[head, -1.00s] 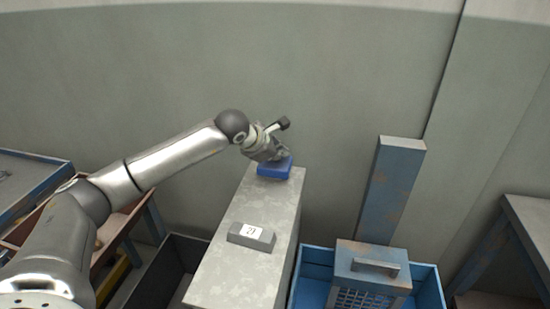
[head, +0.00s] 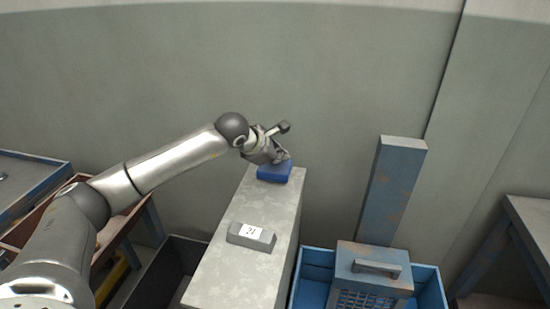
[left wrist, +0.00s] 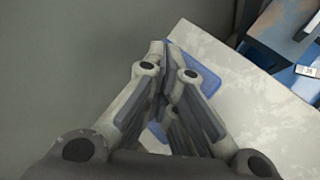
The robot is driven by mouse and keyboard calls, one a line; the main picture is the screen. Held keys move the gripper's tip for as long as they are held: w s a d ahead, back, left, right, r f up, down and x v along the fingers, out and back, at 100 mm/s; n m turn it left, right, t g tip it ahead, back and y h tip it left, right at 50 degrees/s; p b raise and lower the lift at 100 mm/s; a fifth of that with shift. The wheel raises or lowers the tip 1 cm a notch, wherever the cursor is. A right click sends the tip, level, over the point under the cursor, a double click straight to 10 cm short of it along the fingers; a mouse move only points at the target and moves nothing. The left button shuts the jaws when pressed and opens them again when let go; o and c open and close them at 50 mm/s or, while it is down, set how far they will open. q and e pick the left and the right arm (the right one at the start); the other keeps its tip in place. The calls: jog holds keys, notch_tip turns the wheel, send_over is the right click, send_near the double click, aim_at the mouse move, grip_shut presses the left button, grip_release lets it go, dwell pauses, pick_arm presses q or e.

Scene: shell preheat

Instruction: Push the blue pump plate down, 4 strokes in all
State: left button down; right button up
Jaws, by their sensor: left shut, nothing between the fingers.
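The blue pump plate (head: 273,174) sits at the far end of the top of a tall grey pedestal (head: 240,207). My left gripper (head: 284,160) is over the plate with its fingers pointing down, shut and empty. The fingertips appear to be on or just above the plate; I cannot tell if they touch. In the left wrist view the shut fingers (left wrist: 167,47) hide the middle of the plate, and its blue edge (left wrist: 205,75) shows on both sides of them. My right gripper is not in view.
A grey block with a white "21" label (head: 252,237) is on the pedestal's near part. At right are a blue bin (head: 428,282), a handled box (head: 374,270) and a tall blue post (head: 393,185). A dark bin (head: 180,262) stands at left.

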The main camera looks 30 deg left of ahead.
aim_at(278, 166)
pick_arm(q)
jog(key=shift+f, duration=0.2)
jog(key=shift+w+a+r+p, duration=0.1)
jog(key=shift+r+p, duration=0.9)
jog(key=shift+r, duration=1.15)
notch_tip(278, 166, up, 5)
jog(key=shift+r+p, duration=0.1)
jog(key=shift+p, duration=1.15)
